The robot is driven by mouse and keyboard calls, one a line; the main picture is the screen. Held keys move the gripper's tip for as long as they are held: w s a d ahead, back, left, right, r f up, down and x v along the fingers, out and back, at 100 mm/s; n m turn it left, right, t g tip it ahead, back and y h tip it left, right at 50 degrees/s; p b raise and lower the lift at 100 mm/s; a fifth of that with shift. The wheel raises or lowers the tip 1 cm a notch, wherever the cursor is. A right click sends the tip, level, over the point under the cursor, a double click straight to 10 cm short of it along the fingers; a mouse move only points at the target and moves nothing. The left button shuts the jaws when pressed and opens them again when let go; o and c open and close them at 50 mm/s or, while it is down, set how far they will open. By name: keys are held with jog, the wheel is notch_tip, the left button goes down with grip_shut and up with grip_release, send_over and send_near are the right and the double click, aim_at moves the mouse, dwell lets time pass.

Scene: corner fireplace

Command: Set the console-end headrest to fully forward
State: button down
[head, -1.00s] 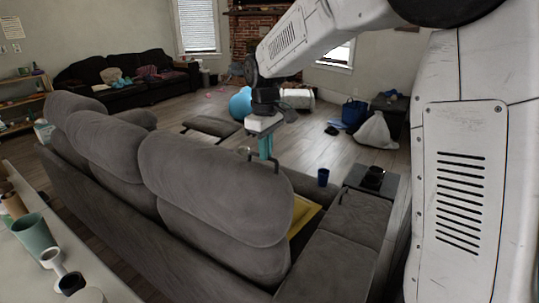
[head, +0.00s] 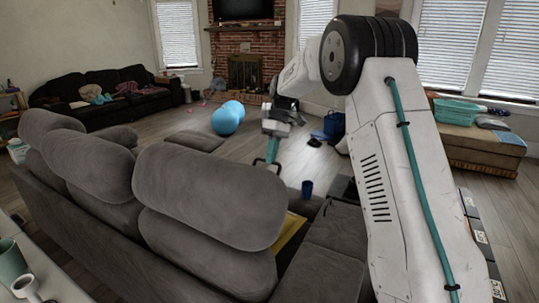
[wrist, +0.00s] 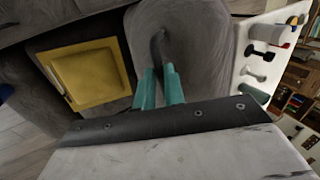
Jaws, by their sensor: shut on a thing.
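The grey sofa's nearest headrest (head: 210,192), beside the console end, is a padded cushion above the backrest, with a dark seam between them. It fills the upper middle of the wrist view (wrist: 195,40). My gripper (head: 270,160) is at this headrest's far, seat-facing side near its top edge in the head view. Its teal fingers show close together against the headrest in the wrist view (wrist: 160,88), with a dark curved tip above. The headrest's exact tilt is hard to judge.
A yellow square item (wrist: 92,76) lies on the seat. A dark blue cup (head: 307,188) stands by the console. The other headrests (head: 90,165) are further left. Open floor lies beyond the sofa.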

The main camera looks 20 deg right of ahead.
jog(key=shift+w+d+f, duration=0.1)
jog(key=shift+w+d, duration=0.05)
jog(key=shift+d, duration=0.25)
jog(key=c, duration=1.5)
grip_release()
jog(key=shift+w+d+f, duration=0.1)
jog(key=shift+d, duration=0.1)
jog(key=shift+a, duration=0.1)
jog(key=shift+a, duration=0.15)
jog(key=shift+r, duration=0.2)
jog(key=v, duration=0.7)
jog(key=shift+r, duration=0.2)
